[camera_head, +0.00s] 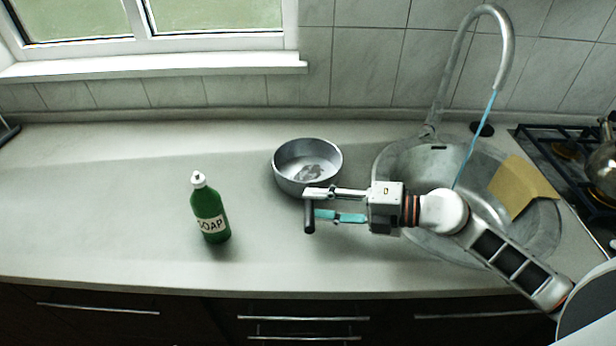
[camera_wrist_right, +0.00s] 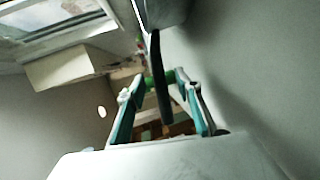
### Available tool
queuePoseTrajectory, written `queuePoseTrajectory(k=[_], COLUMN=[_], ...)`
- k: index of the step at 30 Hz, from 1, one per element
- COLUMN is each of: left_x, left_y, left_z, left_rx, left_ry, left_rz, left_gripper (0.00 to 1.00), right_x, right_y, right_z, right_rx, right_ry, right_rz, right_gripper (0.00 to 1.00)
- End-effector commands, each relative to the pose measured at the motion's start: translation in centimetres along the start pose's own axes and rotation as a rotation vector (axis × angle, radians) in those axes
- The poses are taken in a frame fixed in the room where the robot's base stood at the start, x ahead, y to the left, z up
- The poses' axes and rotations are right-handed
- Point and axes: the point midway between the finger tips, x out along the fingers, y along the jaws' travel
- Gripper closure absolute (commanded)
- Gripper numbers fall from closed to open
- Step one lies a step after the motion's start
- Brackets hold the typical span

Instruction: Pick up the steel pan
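The steel pan (camera_head: 308,165) stands upright on the counter left of the sink, its dark handle (camera_head: 309,217) pointing toward the counter's front edge. My right gripper (camera_head: 316,203) reaches in from the right at the handle. In the right wrist view the handle (camera_wrist_right: 160,80) runs between the two spread fingers of the gripper (camera_wrist_right: 159,78), with gaps seeming to show on both sides. Part of the pan (camera_wrist_right: 165,10) shows at the top of that view. My right gripper is open around the handle. My left gripper is not in view.
A green soap bottle (camera_head: 210,212) stands left of the pan. The round sink (camera_head: 385,165), its tall faucet (camera_head: 445,85) and a yellow-brown board or cloth (camera_head: 522,186) are at the right. A gas hob (camera_head: 560,150) lies beyond.

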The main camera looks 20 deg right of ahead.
Motion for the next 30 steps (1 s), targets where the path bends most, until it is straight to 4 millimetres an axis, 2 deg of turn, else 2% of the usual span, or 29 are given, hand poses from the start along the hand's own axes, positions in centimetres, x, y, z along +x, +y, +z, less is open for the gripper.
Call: queuePoseTrajectory(k=[2,3,6,20,26,30], left_x=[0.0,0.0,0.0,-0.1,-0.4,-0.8], left_y=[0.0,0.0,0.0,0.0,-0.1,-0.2], left_z=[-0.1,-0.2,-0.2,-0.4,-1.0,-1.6], left_rx=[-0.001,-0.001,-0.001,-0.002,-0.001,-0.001], left_ry=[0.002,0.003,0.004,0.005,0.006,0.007], left_rz=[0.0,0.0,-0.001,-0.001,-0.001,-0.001], left_gripper=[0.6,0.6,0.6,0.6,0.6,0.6], right_x=[0.0,0.0,0.0,-0.1,-0.6,-1.2], right_y=[0.0,0.0,0.0,0.6,2.7,5.3], right_z=[0.0,0.0,0.0,0.1,0.0,-0.1], right_rx=[0.0,0.0,0.0,-0.006,-0.009,-0.012], right_ry=[0.0,0.0,0.0,-0.002,-0.002,-0.002], right_rz=[0.0,0.0,0.0,0.004,0.006,0.007], right_gripper=[0.68,0.79,1.0,1.0,1.0,1.0])
